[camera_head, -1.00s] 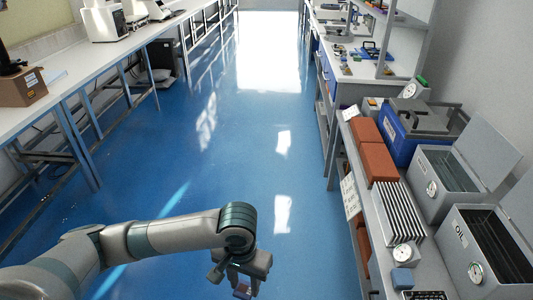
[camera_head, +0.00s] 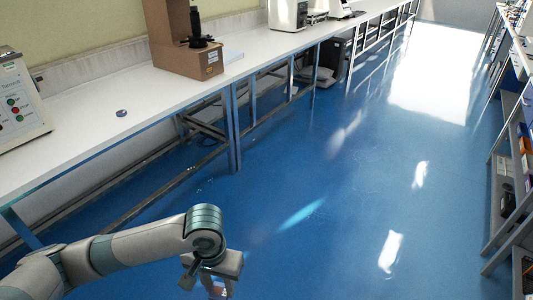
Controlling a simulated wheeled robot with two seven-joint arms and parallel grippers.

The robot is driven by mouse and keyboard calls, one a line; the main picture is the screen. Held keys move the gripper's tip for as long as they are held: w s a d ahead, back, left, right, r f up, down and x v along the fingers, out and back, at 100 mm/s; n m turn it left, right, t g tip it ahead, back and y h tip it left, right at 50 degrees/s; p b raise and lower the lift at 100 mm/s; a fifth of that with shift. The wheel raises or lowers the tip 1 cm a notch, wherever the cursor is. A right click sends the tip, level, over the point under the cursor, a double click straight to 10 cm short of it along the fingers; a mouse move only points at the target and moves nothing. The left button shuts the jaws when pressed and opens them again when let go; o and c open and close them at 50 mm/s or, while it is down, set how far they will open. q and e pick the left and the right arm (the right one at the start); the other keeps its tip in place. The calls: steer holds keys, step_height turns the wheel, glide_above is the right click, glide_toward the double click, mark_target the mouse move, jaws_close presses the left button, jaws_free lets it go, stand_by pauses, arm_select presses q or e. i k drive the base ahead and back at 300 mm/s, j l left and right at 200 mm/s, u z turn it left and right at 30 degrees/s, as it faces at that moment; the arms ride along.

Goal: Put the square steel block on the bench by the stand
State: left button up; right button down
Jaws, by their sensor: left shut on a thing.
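My left gripper (camera_head: 210,284) hangs low over the blue floor at the bottom of the view. It is shut on a small block (camera_head: 218,289), which shows only in part at the lower edge; its shape is hard to make out. The long white bench (camera_head: 95,110) runs along the wall on the left, beyond and above the gripper. A dark upright piece (camera_head: 200,40), possibly the stand, is at the brown cardboard box on the bench. My right gripper is not in view.
A control box with coloured buttons (camera_head: 18,105) stands at the bench's near left end. White instruments (camera_head: 288,14) stand farther back. Shelving (camera_head: 508,180) lines the right; open floor lies between.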

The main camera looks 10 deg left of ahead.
mark_target(155, 99)
steer(key=i+j+u, duration=0.2)
steer(key=i+u, duration=0.5)
steer(key=i, duration=0.15)
steer(key=i+u, duration=0.1)
steer(key=i, duration=0.45)
steer(key=i+l+u, duration=0.1)
steer(key=i, duration=0.45)
steer(key=i+l+u, duration=0.1)
steer(key=i, duration=0.45)
steer(key=i+l+u, duration=0.1)
steer(key=i, duration=0.45)
